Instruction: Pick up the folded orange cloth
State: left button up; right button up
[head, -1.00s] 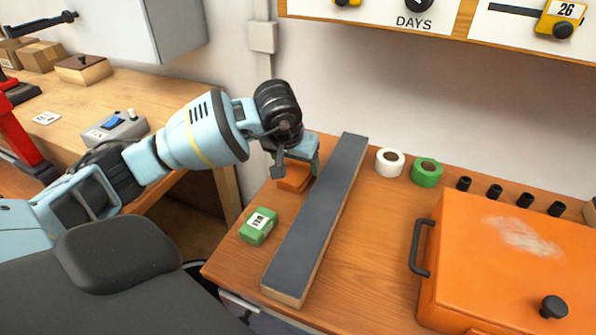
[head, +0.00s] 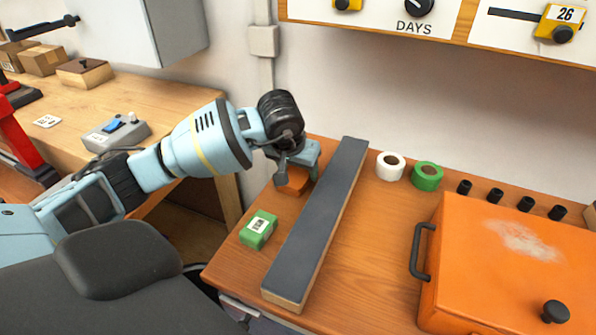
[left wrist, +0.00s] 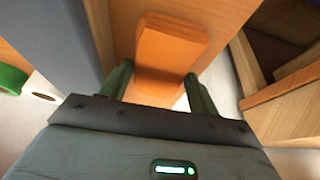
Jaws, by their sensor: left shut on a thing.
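The folded orange cloth (head: 294,182) is at the back left of the orange-brown bench, left of the long dark-topped board. My left gripper (head: 295,174) is over it and shut on it, hiding part of it in the head view. In the left wrist view the cloth (left wrist: 168,52) is a thick orange block between the two green fingers (left wrist: 158,92). Whether it is clear of the bench I cannot tell. My right gripper is not in view.
The long board (head: 318,220) lies close on the right of the cloth. A green box (head: 258,229) is in front of it. White (head: 390,166) and green (head: 427,175) rolls stand behind the board. A large orange case (head: 510,265) fills the right.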

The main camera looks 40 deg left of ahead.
aim_at(298, 173)
pick_arm(q)
notch_tip(298, 173, up, 10)
jog(key=shift+f, duration=0.15)
dwell(0.3)
jog(key=o, duration=0.3)
jog(key=shift+c, duration=1.1)
